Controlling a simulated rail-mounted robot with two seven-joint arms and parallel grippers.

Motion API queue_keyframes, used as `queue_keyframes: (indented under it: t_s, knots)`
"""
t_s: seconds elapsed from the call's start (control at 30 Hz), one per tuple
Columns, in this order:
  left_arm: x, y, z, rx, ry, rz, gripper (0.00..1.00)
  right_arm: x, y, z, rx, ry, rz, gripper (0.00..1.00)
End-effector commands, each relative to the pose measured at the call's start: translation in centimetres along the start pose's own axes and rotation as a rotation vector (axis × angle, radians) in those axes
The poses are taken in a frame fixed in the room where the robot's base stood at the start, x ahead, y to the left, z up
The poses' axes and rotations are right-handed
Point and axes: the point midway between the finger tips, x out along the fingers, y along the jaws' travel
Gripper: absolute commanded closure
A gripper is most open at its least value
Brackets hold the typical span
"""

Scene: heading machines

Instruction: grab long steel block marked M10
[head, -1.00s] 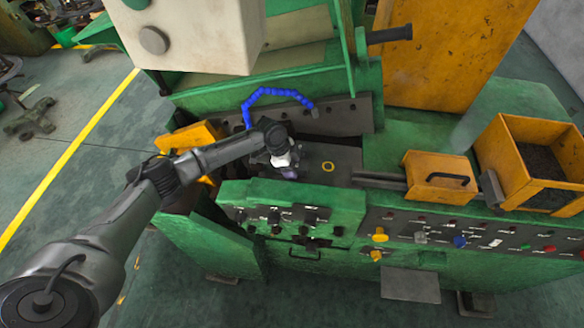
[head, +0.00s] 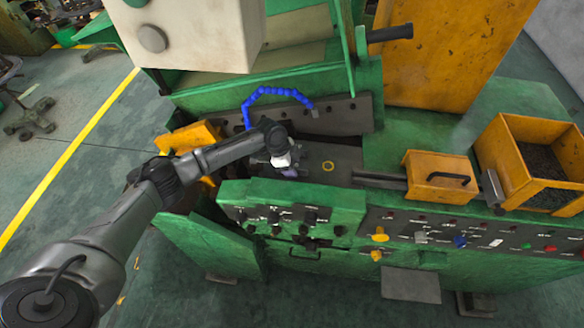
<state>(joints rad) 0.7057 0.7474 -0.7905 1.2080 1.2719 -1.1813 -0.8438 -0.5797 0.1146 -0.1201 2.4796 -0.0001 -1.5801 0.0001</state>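My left arm reaches in from the left over the green heading machine (head: 290,215). My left gripper (head: 289,171) is at the end of it, pointing down into the dark bed (head: 335,160) of the machine, behind the control panel. The gripper is small and dark here, and I cannot tell whether its fingers are open or shut. No long steel block with an M10 mark can be made out; the gripper and wrist cover part of the bed. My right gripper is not in view.
A blue segmented hose (head: 270,93) arches behind the wrist. An orange box with a handle (head: 440,178) and an open orange bin (head: 535,160) stand at the right. The green panel edge (head: 290,195) stands in front.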

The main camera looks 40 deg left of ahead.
Motion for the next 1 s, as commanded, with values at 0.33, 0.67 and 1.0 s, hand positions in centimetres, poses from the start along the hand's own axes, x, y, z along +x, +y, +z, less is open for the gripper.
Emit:
queue_keyframes:
  t_s: [0.33, 0.67, 1.0]
  knots:
    - [0.00, 0.01, 0.01, 0.000, 0.000, 0.000, 0.80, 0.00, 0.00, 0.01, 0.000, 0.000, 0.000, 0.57]
    - [-0.12, -0.07, -0.08, 0.000, 0.002, -0.002, 1.00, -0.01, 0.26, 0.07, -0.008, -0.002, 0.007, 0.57]
    - [-0.83, -0.09, -0.34, 0.001, 0.001, -0.002, 1.00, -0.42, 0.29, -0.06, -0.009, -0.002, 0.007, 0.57]
